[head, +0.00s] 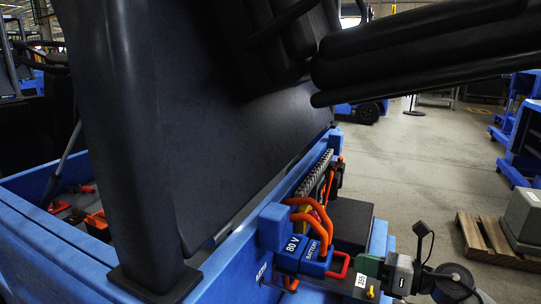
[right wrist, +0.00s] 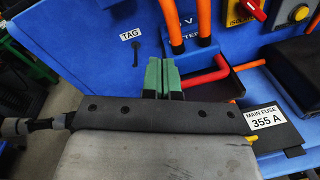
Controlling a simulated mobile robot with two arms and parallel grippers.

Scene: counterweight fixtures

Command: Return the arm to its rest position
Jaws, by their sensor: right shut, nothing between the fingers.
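My right gripper (head: 366,265) is at the lower right of the head view, its arm coming in from the right. In the right wrist view its green fingers (right wrist: 163,78) are closed together with nothing between them. They point toward the blue panel (right wrist: 110,20), near a red handle (right wrist: 204,81) and below the orange cables (right wrist: 203,22). Whether the fingertips touch the panel cannot be told. The red handle also shows in the head view (head: 338,265), just left of the gripper. My left gripper is not in view.
A blue 80 V battery connector (head: 293,250) and a main fuse label (right wrist: 263,121) are close by. A large dark panel (head: 225,130) fills the left and middle. A grey block (head: 523,215) sits on a wooden pallet (head: 480,243) at right. Open floor (head: 410,160) lies behind.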

